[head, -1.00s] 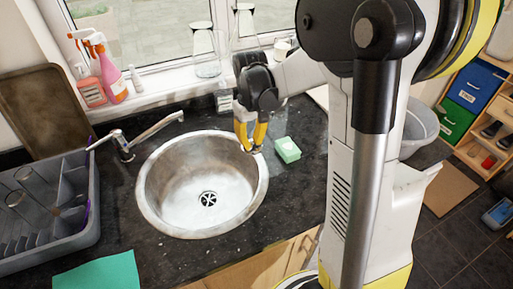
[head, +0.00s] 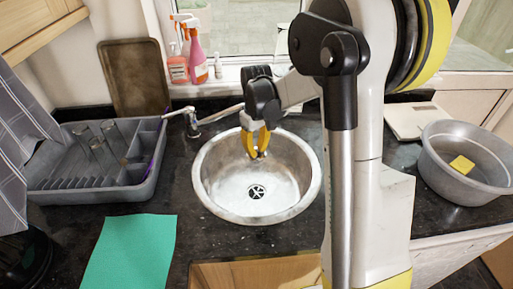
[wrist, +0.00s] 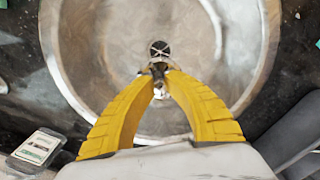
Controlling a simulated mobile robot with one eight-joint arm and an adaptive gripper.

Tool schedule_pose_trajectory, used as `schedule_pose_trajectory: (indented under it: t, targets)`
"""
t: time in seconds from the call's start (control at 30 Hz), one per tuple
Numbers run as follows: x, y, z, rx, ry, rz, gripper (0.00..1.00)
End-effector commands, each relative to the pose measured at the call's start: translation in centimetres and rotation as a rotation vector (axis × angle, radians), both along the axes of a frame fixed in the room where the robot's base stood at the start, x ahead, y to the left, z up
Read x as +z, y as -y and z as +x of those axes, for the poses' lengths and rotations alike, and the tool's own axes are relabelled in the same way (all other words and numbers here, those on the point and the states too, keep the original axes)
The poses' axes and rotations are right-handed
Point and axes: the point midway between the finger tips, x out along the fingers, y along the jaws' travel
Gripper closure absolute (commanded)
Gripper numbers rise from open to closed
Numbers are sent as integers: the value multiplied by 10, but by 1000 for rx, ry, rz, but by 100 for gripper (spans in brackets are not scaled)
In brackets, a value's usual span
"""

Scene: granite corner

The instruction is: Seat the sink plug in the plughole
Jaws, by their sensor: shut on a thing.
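The round steel sink (head: 203,180) is set in the dark worktop, with the dark slotted plughole (head: 257,191) in its floor. The plughole also shows in the wrist view (wrist: 160,49), just beyond my fingertips. My gripper (head: 257,153) has yellow fingers pointing down over the back part of the bowl. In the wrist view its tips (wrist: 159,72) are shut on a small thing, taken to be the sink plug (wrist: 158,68). The plug is mostly hidden by the fingers and its shape is hard to make out. It is apart from the plughole, up and behind it in the head view.
The tap (head: 200,121) stands behind the sink's left side. A grey dish rack (head: 70,197) with glasses and a green cloth (head: 130,250) lie left. Spray bottles (head: 197,55) stand on the sill.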

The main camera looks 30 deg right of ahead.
Motion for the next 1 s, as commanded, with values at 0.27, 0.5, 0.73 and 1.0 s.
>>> schedule_pose_trajectory:
  t: [0.27,0.5,0.73,1.0]
  targets:
    - [-42,0,0,0,0,0,100]
    - [-69,0,0,0,0,0,100]
    - [-75,0,0,0,0,0,100]
    - [-75,0,0,0,0,0,62]
